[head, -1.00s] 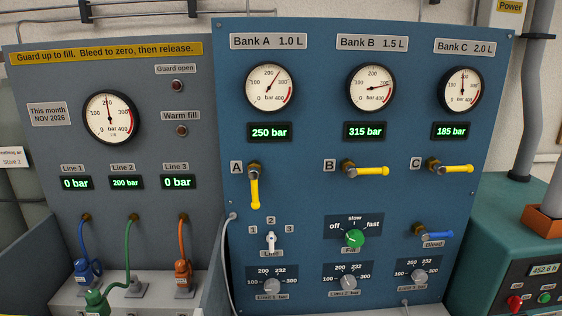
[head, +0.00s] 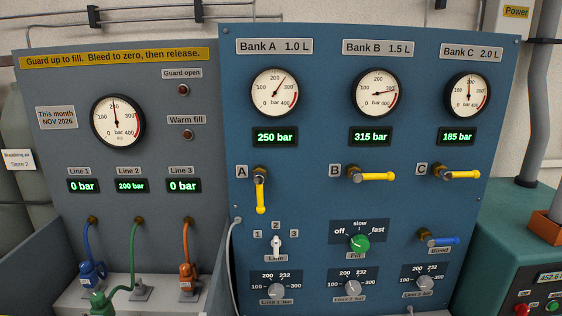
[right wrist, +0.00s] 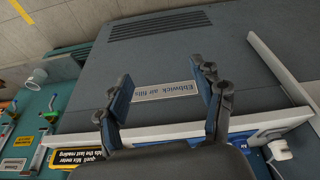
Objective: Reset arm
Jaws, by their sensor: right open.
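My right gripper (right wrist: 168,100) shows in the right wrist view with its two fingers apart and nothing between them. Beyond it is a grey panel with a label reading "Ebbwick air fills" (right wrist: 165,92), upside down in the picture. Neither gripper shows in the head view. The blue panel (head: 320,200) there has the Bank A valve (head: 260,194) with its yellow handle down. The Bank B valve (head: 376,176) and Bank C valve (head: 461,174) have handles pointing right. The green fill knob (head: 360,243) and white line selector (head: 276,245) are below.
The grey panel (head: 60,130) at left has a gauge and three line displays. Blue, green and orange hoses (head: 187,270) hang below it. A teal cabinet (head: 515,240) stands at right. In the right wrist view, a white-edged frame (right wrist: 280,70) lies right of the gripper.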

